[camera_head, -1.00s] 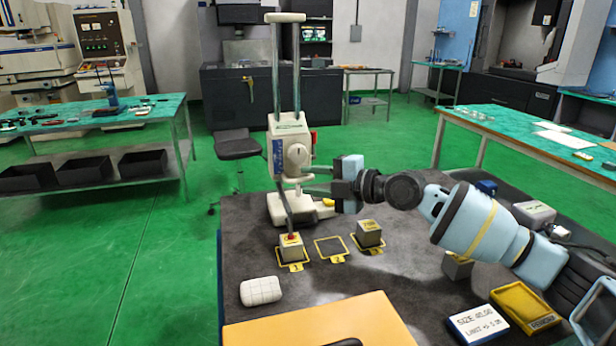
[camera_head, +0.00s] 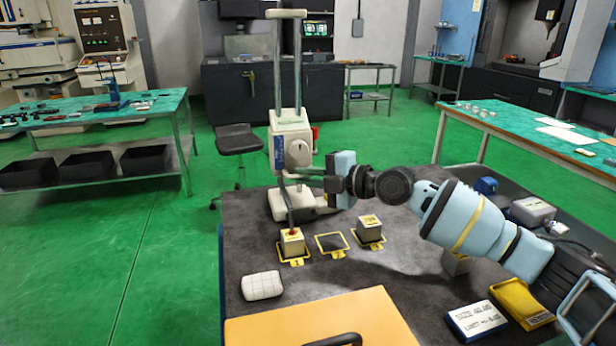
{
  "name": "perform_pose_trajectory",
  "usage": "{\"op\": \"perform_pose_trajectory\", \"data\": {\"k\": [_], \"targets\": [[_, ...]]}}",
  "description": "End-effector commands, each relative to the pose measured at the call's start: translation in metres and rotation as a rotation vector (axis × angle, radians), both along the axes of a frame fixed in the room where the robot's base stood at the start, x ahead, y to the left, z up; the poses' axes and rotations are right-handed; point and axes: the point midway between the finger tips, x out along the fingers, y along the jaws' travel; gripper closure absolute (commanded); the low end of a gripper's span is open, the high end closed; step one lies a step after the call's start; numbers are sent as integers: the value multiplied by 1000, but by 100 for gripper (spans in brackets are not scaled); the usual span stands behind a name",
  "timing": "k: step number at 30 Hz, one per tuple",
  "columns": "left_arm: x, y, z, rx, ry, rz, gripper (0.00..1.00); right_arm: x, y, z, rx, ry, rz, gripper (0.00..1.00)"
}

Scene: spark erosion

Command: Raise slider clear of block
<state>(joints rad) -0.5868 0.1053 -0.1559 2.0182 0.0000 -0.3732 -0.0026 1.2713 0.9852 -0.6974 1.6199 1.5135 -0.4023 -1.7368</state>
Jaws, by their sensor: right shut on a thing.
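The slider (camera_head: 292,150) is the pale housing with a round knob on the two upright columns of a height gauge. A thin probe runs down from it to a red tip at the top of the block (camera_head: 292,243) on the square marked 1. The tip looks touching or very close; I cannot see a gap. My right gripper (camera_head: 300,178) comes in from the right and is shut on the slider's lower part, where its fingertips are partly hidden. My left gripper is not in view.
The gauge base (camera_head: 290,206) stands on the dark table. Square 2 (camera_head: 331,243) is empty; another block (camera_head: 369,228) stands to its right.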

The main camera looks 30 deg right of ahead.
Motion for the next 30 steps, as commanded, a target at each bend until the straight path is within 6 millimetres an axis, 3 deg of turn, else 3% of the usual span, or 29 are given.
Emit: {"op": "perform_pose_trajectory", "data": {"k": [3,12,21,22,27,30], "targets": [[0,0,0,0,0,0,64,0,0,6,0,-1,1,100],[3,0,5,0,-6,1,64,0,0,58,1,-5,1,100],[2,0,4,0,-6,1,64,0,0,59,0,-2,0,100],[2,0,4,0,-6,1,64,0,0,58,0,-2,0,88],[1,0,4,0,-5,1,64,0,0,58,0,-1,0,68],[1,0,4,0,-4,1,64,0,0,57,0,0,0,68]]}}
